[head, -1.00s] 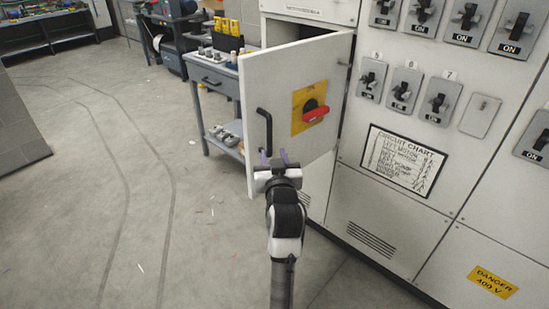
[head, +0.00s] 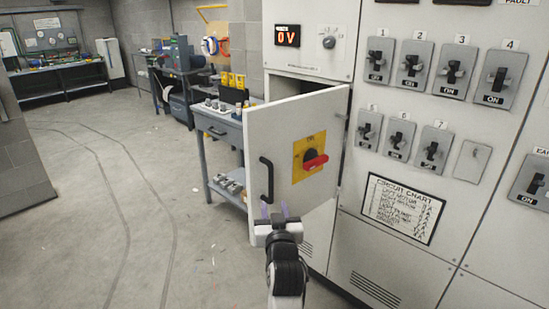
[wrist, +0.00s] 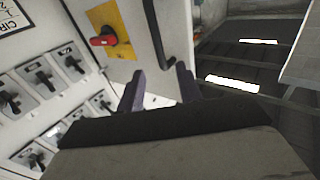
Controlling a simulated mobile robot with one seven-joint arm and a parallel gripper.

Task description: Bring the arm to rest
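My gripper (head: 275,214) is low in the middle of the head view, in front of the lower part of an open cabinet door (head: 285,140). Its two purple fingers (wrist: 160,88) are apart with nothing between them, so it is open and empty. The door carries a black bar handle (head: 267,180) and a red rotary switch (head: 315,161) on a yellow plate. In the wrist view the handle (wrist: 158,35) lies beyond the fingers, and the red switch (wrist: 103,40) is to their left. The fingers do not appear to grip the handle.
The grey cabinet (head: 440,180) with several switches fills the right side. A display (head: 287,36) reads 0 V. A circuit chart (head: 403,208) is below the switches. A blue-grey bench (head: 218,127) stands behind the door. The floor (head: 100,200) at left is mostly clear.

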